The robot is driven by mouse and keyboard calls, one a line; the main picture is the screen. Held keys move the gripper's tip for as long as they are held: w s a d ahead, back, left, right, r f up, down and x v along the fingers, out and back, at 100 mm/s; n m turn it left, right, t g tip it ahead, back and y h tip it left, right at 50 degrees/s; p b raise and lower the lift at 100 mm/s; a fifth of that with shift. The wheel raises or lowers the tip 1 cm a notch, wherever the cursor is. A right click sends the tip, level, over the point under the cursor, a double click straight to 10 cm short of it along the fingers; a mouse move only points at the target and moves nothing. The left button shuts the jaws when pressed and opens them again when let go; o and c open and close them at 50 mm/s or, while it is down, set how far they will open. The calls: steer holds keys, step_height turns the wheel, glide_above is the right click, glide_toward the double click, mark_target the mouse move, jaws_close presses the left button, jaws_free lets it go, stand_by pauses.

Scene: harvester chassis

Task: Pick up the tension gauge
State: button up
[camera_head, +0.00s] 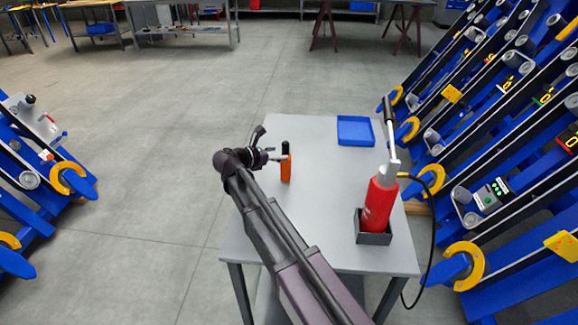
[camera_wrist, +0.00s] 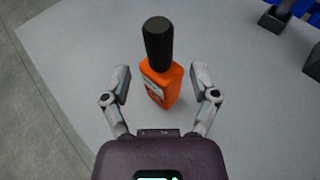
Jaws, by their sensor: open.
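The tension gauge (camera_head: 286,170) is a small orange block with a black top, upright on the grey table (camera_head: 330,130) near its left edge. In the wrist view the orange gauge (camera_wrist: 160,82) stands just ahead of my gripper, its black cylindrical top (camera_wrist: 158,42) leaning up in the picture. My gripper (camera_wrist: 164,85) is open, with one finger to each side of the gauge and visible gaps between. In the head view my gripper (camera_head: 274,155) is at the gauge's left, partly hidden by my own wrist.
A red cylinder pump (camera_head: 379,205) with a lever handle stands in a dark holder on the table's right, with a black hose (camera_head: 432,240). A blue tray (camera_head: 355,131) lies at the back right. Blue harvester chassis (camera_head: 500,130) line the right side.

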mark_target(283, 152)
steer(key=shift+b+x, duration=0.4)
steer(key=shift+x, duration=1.45)
steer(key=shift+r, duration=0.1)
jaws_close()
